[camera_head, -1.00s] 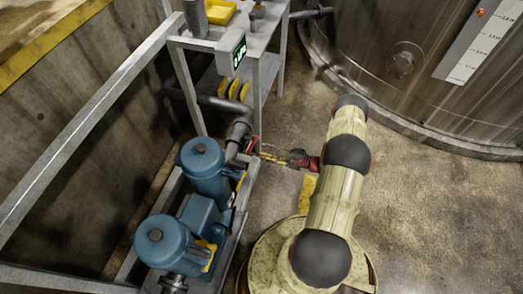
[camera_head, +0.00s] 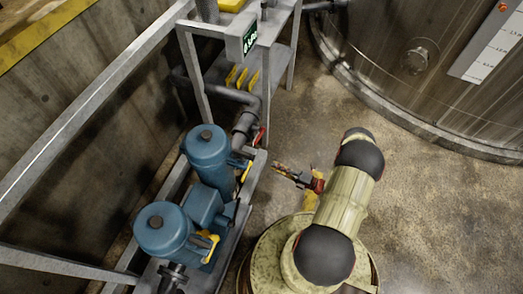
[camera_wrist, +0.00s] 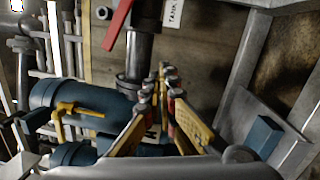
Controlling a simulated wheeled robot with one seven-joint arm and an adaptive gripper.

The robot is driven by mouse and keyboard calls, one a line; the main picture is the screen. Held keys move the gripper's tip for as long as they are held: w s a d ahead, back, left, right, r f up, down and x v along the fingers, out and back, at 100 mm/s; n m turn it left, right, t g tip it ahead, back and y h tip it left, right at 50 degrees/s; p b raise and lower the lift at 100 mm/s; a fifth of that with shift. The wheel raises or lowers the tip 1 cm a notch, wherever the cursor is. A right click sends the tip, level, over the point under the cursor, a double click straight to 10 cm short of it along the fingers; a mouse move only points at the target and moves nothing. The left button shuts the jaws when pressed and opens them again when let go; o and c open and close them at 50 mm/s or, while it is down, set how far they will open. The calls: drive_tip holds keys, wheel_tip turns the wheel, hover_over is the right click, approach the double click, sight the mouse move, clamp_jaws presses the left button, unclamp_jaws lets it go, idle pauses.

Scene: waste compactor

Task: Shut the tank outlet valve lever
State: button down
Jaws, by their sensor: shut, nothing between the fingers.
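The red valve lever (camera_head: 259,137) sits beside the dark pipe (camera_head: 243,125) above the blue pumps. In the wrist view the lever (camera_wrist: 118,24) is at the top, slanting beside the upright dark pipe (camera_wrist: 138,52); its upper end is cut off. A white label (camera_wrist: 173,12) reading "TANK" hangs to its right, partly cut off. My gripper (camera_head: 277,167) is shut and empty, right of and below the lever in the head view, with a visible gap between them. In the wrist view its yellow fingers (camera_wrist: 163,78) meet below and right of the lever, not touching it.
Two blue pumps (camera_head: 207,157) (camera_head: 163,229) stand on a grey frame left of my arm. A steel tank (camera_head: 430,75) stands at the back right. A grey rack (camera_head: 279,60) is behind. The floor right of my arm is clear.

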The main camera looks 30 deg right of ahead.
drive_tip(key=w+a+r+n+t+b, duration=0.1)
drive_tip(key=w+a+r+n+b, duration=0.2)
drive_tip(key=w+r+n, duration=0.3)
drive_tip(key=shift+w+a+r+n, duration=0.15)
drive_tip(key=shift+w+r+n, duration=0.25)
drive_tip(key=shift+w+n, duration=1.6)
drive_tip(key=shift+s+n, duration=0.6)
drive_tip(key=shift+r, duration=0.1)
